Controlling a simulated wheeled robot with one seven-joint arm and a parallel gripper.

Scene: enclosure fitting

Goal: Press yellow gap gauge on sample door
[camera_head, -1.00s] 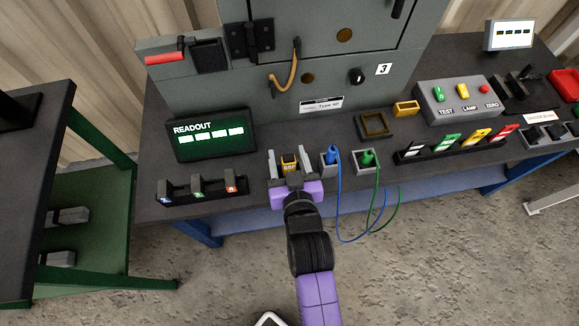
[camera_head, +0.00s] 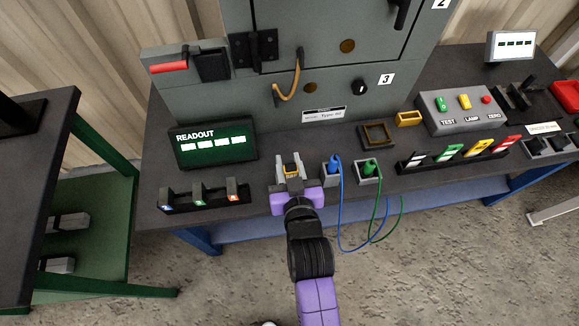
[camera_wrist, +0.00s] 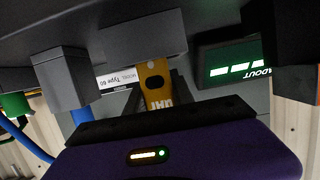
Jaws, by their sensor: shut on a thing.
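The yellow gap gauge (camera_head: 292,170) is a small yellow plate between the fingers of my gripper (camera_head: 291,172), at the front of the bench. In the wrist view the gauge (camera_wrist: 155,85) shows a dark oval hole and partly hidden lettering. My gripper is shut on it. Its lower part is hidden by the gripper. The grey door (camera_head: 330,35) of the large enclosure stands behind, apart from the gripper. It has a dark hinge at left and a dark handle at upper right.
The readout (camera_head: 213,142) and a row of small blocks (camera_head: 204,196) are left of my gripper. Blue (camera_head: 333,167) and green (camera_head: 369,166) plugs with hanging cables stand close on the right. A rack (camera_head: 425,164) of coloured tags and a button box (camera_head: 461,111) are farther right.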

